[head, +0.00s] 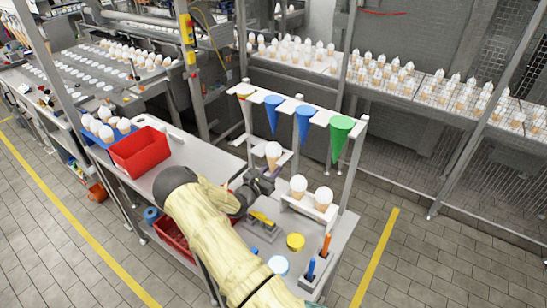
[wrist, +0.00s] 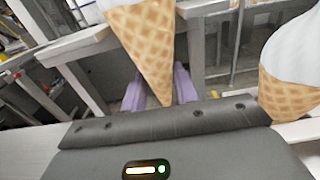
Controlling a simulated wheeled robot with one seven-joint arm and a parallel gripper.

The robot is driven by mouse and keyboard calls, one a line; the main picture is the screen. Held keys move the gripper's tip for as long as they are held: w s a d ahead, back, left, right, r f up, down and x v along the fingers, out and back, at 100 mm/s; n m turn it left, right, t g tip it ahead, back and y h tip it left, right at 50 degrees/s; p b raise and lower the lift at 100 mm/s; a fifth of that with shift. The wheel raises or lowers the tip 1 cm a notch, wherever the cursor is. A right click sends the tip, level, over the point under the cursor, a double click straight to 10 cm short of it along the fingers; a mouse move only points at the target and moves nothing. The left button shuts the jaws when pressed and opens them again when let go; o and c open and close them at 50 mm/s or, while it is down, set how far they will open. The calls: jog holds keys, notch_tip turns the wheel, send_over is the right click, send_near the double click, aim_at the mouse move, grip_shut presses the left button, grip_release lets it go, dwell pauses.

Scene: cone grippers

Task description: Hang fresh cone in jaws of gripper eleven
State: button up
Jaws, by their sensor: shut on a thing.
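My gripper (head: 270,172) is shut on an ice cream cone (head: 273,155) and holds it upright, white top up, under the rack. In the wrist view the held cone (wrist: 148,50) is a waffle cone with its tip down between the two purple fingers; its top is cut off by the frame. A white rack (head: 290,108) carries a tan cone shape (head: 246,112), two blue cones (head: 272,115) and a green cone (head: 340,136), all tip down. I cannot read any number, so I cannot tell which is gripper eleven.
Two more cones (head: 298,187) stand in a white holder right of my gripper. A yellow tub (head: 295,241), a white lid (head: 278,265) and blue and orange handles (head: 326,243) are on the bench. A red crate (head: 140,150) stands left. Several cones fill the conveyor (head: 400,85) behind.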

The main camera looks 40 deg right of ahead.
jog(key=shift+r, duration=0.3)
jog(key=shift+a, duration=0.15)
jog(key=p+v, duration=0.2)
jog(key=v, duration=0.6)
jog(key=shift+s, duration=0.15)
dwell(1.4)
jog(key=shift+a, duration=0.1)
dwell(0.5)
jog(key=shift+s+f, duration=0.1)
